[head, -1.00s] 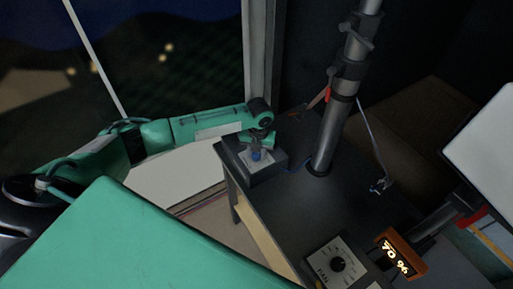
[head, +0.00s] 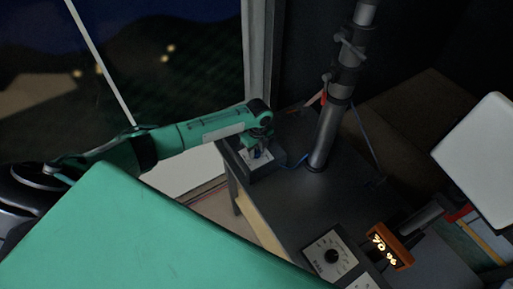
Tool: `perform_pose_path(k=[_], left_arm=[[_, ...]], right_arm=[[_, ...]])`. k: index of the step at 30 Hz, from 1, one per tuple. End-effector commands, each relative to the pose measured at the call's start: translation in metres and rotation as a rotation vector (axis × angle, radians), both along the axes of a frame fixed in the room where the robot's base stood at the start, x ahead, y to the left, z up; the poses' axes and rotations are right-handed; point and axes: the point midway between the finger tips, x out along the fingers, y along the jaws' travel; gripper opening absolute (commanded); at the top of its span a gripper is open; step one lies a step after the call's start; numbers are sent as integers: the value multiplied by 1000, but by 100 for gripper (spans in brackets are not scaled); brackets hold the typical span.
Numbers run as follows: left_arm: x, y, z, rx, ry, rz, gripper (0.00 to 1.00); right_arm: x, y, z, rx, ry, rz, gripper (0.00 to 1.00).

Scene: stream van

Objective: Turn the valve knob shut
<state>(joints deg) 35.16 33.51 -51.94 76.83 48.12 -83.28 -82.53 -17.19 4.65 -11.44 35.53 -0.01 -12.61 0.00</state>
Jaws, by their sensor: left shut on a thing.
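The valve knob (head: 257,154) is a small blue knob on top of a dark box with a light plate (head: 268,167), at the far left corner of the dark desk. My left gripper (head: 257,148) comes down over the knob from above and is shut on it. The fingers hide most of the knob, so its turn angle cannot be read. My right gripper is not in view.
A metal mast (head: 325,130) with clamps and a red lever rises just right of the box. On the dark desk (head: 285,205) stand a dial panel (head: 330,258) and an orange display (head: 389,246) reading 70 %. A pale panel (head: 480,150) is at right.

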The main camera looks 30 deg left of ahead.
Motion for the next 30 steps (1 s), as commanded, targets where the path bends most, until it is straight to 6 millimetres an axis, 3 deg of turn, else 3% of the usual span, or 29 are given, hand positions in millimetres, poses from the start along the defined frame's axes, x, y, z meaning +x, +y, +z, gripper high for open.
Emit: perform_pose_path(k=[23, 24, 26, 30], left_arm=[[2, 2, 2, 2, -5, 98, 9], [2, 2, 2, 2, -5, 98, 40], [2, 2, 2, 2, -5, 98, 51], [1, 1, 1, 1, -3, 96, 54]], right_arm=[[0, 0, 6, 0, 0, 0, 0], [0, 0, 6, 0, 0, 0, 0], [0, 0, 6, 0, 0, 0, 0], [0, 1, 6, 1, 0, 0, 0]])
